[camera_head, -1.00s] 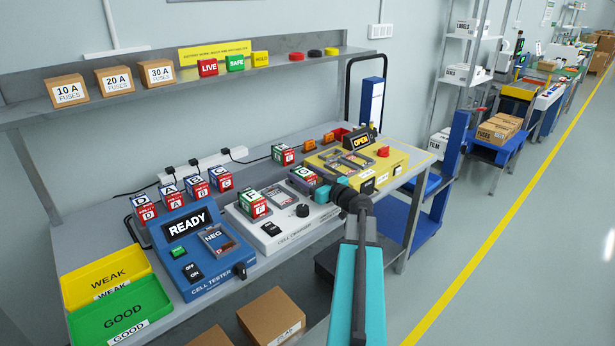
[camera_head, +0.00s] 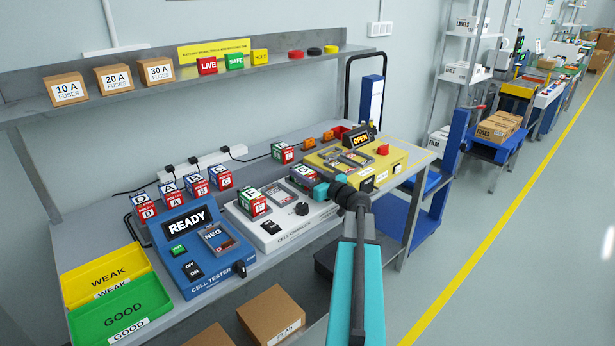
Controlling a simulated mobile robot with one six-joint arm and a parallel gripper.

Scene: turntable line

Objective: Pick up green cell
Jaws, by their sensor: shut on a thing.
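My gripper (camera_head: 318,188), with teal fingers, is at the right end of the white machine. It is shut on a green-and-red cell (camera_head: 301,178), whose right side it partly hides. Another green-and-red cell (camera_head: 253,202) stands on the left part of the white machine. A third green-and-red cell (camera_head: 283,153) stands behind, at the back of the bench. Whether the held cell is lifted clear of the surface below cannot be told.
The white machine (camera_head: 272,236) lies between the blue cell tester (camera_head: 203,276) reading READY and the yellow machine (camera_head: 392,165) with an OPEN sign. Several blue-and-red cells (camera_head: 196,185) stand behind the tester. Yellow WEAK (camera_head: 140,262) and green GOOD (camera_head: 85,327) trays lie at the left.

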